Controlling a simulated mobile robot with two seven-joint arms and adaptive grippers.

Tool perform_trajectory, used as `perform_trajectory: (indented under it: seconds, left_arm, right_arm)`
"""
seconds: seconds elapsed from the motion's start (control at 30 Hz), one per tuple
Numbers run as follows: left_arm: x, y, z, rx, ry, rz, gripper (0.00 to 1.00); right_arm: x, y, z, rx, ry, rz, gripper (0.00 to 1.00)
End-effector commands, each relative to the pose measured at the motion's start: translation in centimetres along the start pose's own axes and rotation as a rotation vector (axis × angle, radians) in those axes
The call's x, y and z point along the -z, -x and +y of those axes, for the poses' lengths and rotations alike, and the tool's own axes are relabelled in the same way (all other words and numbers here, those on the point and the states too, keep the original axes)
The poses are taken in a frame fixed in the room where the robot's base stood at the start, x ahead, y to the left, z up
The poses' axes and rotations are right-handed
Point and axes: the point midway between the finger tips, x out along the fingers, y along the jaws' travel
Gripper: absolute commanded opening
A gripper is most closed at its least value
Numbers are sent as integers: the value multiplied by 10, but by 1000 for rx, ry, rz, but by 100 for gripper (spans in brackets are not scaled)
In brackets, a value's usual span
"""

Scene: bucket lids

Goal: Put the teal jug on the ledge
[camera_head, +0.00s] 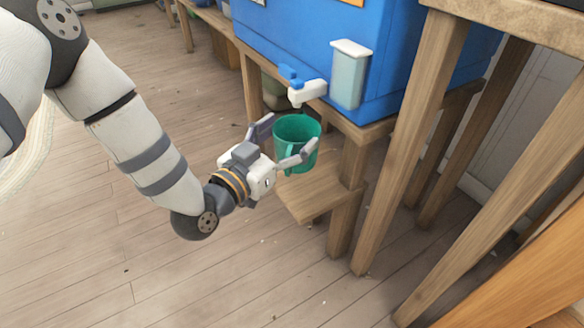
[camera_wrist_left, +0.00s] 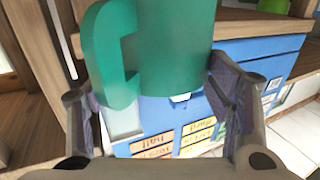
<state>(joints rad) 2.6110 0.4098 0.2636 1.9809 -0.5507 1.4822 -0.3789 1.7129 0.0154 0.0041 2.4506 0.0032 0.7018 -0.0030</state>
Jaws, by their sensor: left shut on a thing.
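The teal jug (camera_head: 299,130) is upright, with its open mouth up and its handle facing my left gripper (camera_head: 287,143). The left gripper is shut on the jug, one finger on each side of its body. The jug appears just over the small wooden ledge (camera_head: 312,195), below the white spout with the blue tap (camera_head: 307,91). The head view does not clearly show whether the jug's base touches the ledge. In the left wrist view the jug (camera_wrist_left: 178,45) fills the upper middle between the two fingers, its handle at the left. The right gripper is not in view.
A big blue tank (camera_head: 385,50) with a pale clear container (camera_head: 349,75) on its front stands on a wooden frame behind the jug. Wooden legs (camera_head: 405,150) stand close to the right of the ledge. The plank floor (camera_head: 140,250) at left is open.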

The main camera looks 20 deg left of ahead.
Motion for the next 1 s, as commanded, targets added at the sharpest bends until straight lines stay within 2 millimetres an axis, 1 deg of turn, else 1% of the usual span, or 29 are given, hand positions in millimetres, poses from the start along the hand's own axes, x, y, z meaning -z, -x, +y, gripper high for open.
perform_trajectory:
  seconds: [0.03,0.1,0.2,0.3,0.37,0.4,0.5,0.57,0.73,0.87,0.9,0.97,1.0]
  left_arm:
    - [-25,-8,-6,1,2,-7,44]
    - [-39,-18,-12,0,1,-7,44]
    - [-49,-28,-19,-1,2,-4,44]
    - [-54,-33,-22,-2,1,-2,44]
    - [-60,-37,-24,-2,1,-2,44]
    - [-67,-40,-26,-2,2,-4,44]
    - [-89,-38,-25,-2,3,-6,44]
    - [-92,-38,-25,-2,2,-3,44]
    - [-88,-38,-25,-2,1,0,44]
    - [-92,-38,-25,-2,1,-1,44]
    - [-93,-38,-25,-2,1,-2,75]
    - [-92,-38,-25,-2,1,-2,89]
    - [-92,-38,-25,-2,1,-2,93]
  right_arm:
    - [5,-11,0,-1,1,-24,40]
    - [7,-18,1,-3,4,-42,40]
    - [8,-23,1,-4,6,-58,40]
    - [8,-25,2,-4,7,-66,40]
    - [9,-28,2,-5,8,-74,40]
    - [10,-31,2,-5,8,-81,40]
    - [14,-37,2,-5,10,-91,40]
    - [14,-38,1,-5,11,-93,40]
    - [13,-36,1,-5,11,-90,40]
    - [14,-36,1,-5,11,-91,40]
    - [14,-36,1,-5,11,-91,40]
    - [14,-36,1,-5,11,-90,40]
    - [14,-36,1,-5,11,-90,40]
